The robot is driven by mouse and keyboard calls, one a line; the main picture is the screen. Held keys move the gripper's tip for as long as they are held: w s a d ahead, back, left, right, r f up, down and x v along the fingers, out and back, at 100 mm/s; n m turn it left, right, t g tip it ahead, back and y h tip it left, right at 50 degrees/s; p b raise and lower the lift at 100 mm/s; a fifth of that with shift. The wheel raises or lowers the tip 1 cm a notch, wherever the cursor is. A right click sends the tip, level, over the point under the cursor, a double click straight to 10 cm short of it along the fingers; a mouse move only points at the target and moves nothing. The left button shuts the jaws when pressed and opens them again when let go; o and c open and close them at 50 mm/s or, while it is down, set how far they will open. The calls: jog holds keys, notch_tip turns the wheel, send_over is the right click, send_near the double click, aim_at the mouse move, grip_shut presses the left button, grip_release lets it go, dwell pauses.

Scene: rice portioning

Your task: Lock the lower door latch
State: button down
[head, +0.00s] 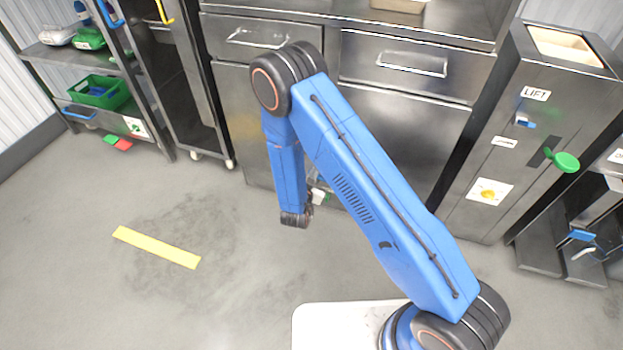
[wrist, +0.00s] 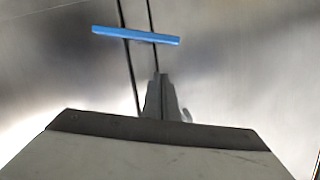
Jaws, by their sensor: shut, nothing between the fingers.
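The lower door latch looks to be the blue bar (wrist: 136,35) in the wrist view. It lies nearly level, its right end slightly lower, across the dark upright seam between two steel door panels. My gripper (wrist: 160,78) is shut and empty, with its fingertips below the bar in the picture and apart from it. How far the fingertips are from the door surface I cannot tell. In the head view my blue arm covers the middle of the cabinet front, and the latch and the fingertips are hidden behind it.
The steel cabinet has a left drawer (head: 250,36) and a right drawer (head: 405,66) with bar handles. A steel unit labelled LIFT (head: 470,150) with a green knob (head: 565,162) stands to the right. A shelf with a green crate (head: 99,91) is at left.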

aim_at(323, 179)
jog(key=shift+w+a+f, duration=0.1)
jog(key=shift+w+f, duration=0.25)
jog(key=shift+f, duration=0.35)
jog(key=shift+w+a+f, duration=0.1)
jog(key=shift+w+f, duration=0.3)
jog(key=shift+f, duration=0.3)
jog(key=shift+w+a+f, duration=0.1)
jog(key=shift+w+f, duration=0.25)
jog(key=shift+f, duration=0.35)
jog(key=shift+w+a+f+n+h, duration=0.15)
jog(key=shift+a+f+n+h, duration=0.3)
jog(key=shift+f+n, duration=0.35)
jog(key=shift+r, duration=0.25)
